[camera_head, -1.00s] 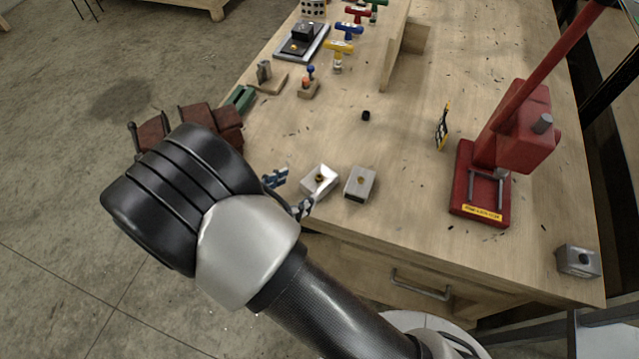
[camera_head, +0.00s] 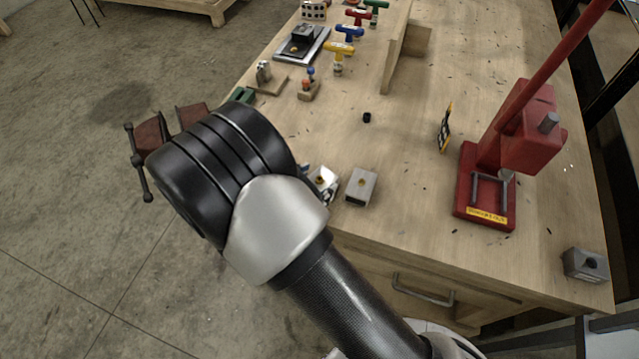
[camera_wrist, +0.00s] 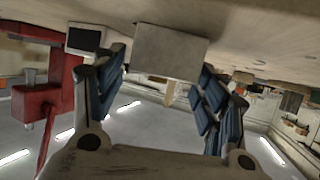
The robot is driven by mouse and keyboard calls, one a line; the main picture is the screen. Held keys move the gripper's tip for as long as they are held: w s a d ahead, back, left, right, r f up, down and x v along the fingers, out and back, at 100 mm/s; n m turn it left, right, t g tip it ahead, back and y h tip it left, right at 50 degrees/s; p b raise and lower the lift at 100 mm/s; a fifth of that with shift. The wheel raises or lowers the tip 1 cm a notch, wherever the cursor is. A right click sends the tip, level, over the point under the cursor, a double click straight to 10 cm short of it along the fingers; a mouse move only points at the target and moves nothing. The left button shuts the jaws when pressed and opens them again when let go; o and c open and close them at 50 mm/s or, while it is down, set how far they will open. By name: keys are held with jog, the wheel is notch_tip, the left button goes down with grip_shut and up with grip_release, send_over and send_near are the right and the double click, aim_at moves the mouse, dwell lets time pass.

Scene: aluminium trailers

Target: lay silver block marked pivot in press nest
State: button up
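One silver block (camera_head: 326,181) sits near the front edge of the bench, partly hidden by my wrist and fingers. A second silver block (camera_head: 361,187) stands just right of it, and a third grey one (camera_head: 585,265) sits at the bench's right corner. I cannot read which is marked pivot. In the wrist view my gripper (camera_wrist: 163,68) is open, with a plain-faced block (camera_wrist: 170,50) between or just beyond its blue-padded fingertips. Contact is unclear. Another block (camera_wrist: 85,39) shows beyond the left finger. The red press (camera_head: 520,130) has its nest (camera_head: 488,192) in the base, apparently empty.
A brown vise (camera_head: 150,140) is at the bench's left edge beside my wrist. T-handled tools (camera_head: 340,50) and small fixtures stand farther back. Bench top between blocks and press is clear.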

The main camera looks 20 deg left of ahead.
aim_at(314, 186)
jog(key=c, duration=1.2)
notch_tip(314, 186, up, 20)
jog(key=p, duration=0.6)
jog(key=shift+p, duration=0.35)
